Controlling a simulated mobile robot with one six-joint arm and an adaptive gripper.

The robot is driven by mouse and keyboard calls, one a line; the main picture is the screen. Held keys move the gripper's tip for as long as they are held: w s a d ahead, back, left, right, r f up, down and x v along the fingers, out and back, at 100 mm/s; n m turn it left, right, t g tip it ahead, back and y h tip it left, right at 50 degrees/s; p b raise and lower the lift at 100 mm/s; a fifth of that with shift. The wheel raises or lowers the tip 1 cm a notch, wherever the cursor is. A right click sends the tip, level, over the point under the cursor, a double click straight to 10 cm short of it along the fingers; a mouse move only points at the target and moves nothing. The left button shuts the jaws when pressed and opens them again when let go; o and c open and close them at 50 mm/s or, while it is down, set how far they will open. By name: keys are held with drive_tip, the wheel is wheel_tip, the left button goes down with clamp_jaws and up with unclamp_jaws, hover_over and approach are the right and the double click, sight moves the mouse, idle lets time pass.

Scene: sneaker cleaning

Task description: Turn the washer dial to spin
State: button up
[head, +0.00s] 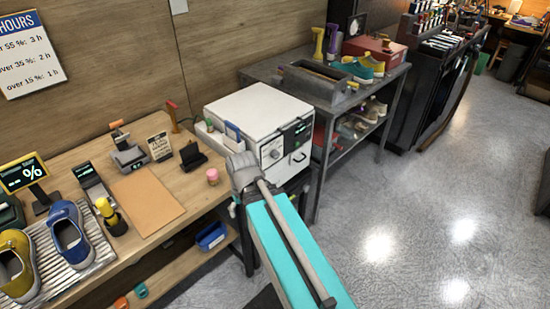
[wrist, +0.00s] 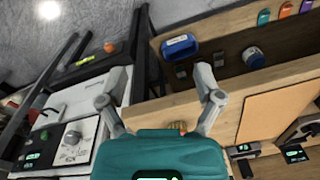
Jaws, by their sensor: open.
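The white washer (head: 262,112) stands at the right end of the wooden bench in the head view. Its front has a round dial (head: 275,153), a small green-lit display (head: 302,128) and a dark handle. In the wrist view the dial (wrist: 72,138) shows at lower left on a pale panel, with green displays beside it. The dial's setting is too small to read. My gripper (wrist: 162,82) is open and empty, its fingers apart over the bench edge, to the right of the dial and not touching it. In the head view my arm partly covers the washer's front, and the fingers are not clear.
The bench (head: 180,182) carries a brown mat (head: 147,203), a pink-topped jar (head: 213,176) and shoes on a ribbed tray (head: 75,270). A blue bin (head: 211,236) sits on the lower shelf. A grey table (head: 325,93) stands beyond the washer. Open floor (head: 430,220) lies right.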

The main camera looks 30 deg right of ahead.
drive_tip(key=w+d+f+n+t+y+b, duration=0.3)
drive_tip(key=w+f+y+b, duration=0.15)
drive_tip(key=f+b, duration=0.2)
drive_tip(key=n+t+b, duration=0.2)
drive_tip(key=t+b, duration=1.2)
drive_tip(key=b, duration=0.3)
approach(277, 156)
drive_tip(key=d+v, duration=0.1)
drive_tip(key=v, duration=0.3)
drive_tip(key=shift+w+a+f+y, duration=0.1)
drive_tip(key=shift+w+a+y, duration=0.15)
drive_tip(key=shift+w+a, duration=0.05)
drive_tip(key=shift+w, duration=0.1)
drive_tip(key=x, duration=1.3)
drive_tip(key=shift+w+a, duration=0.1)
drive_tip(key=shift+w, duration=0.25)
